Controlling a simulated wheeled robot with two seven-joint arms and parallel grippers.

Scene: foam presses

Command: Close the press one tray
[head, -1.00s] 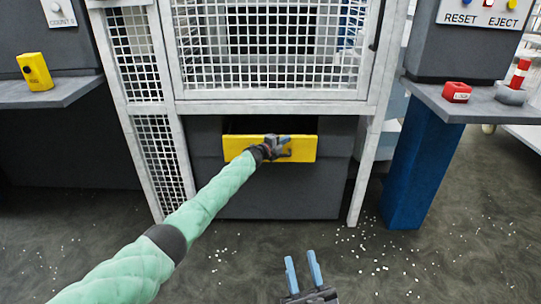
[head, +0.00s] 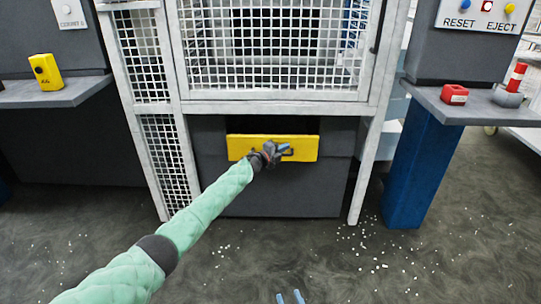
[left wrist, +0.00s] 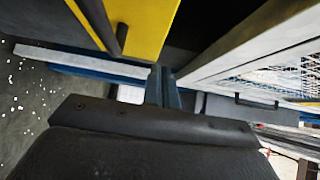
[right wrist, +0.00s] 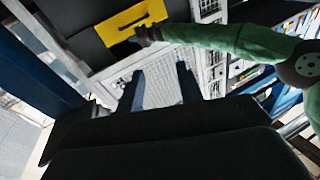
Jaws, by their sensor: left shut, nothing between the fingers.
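The press one tray shows a yellow front panel (head: 245,146) low in the press, under the white mesh guard, with a dark opening above it. A dark handle shows on the panel's right part. In the left wrist view the yellow panel (left wrist: 148,22) and a dark handle bar (left wrist: 121,38) are close, left of the fingers. My left gripper (head: 284,149) is in front of the panel's right half, its fingers together and empty. Contact with the panel cannot be told. My right gripper (head: 290,297) is at the bottom edge, fingers apart and empty; they also show in the right wrist view (right wrist: 158,82).
The white mesh guard (head: 275,95) and its posts frame the press. A blue pillar (head: 412,175) under a grey shelf stands at the right, with a red block (head: 454,94) on top. A yellow box (head: 46,71) sits on the left shelf.

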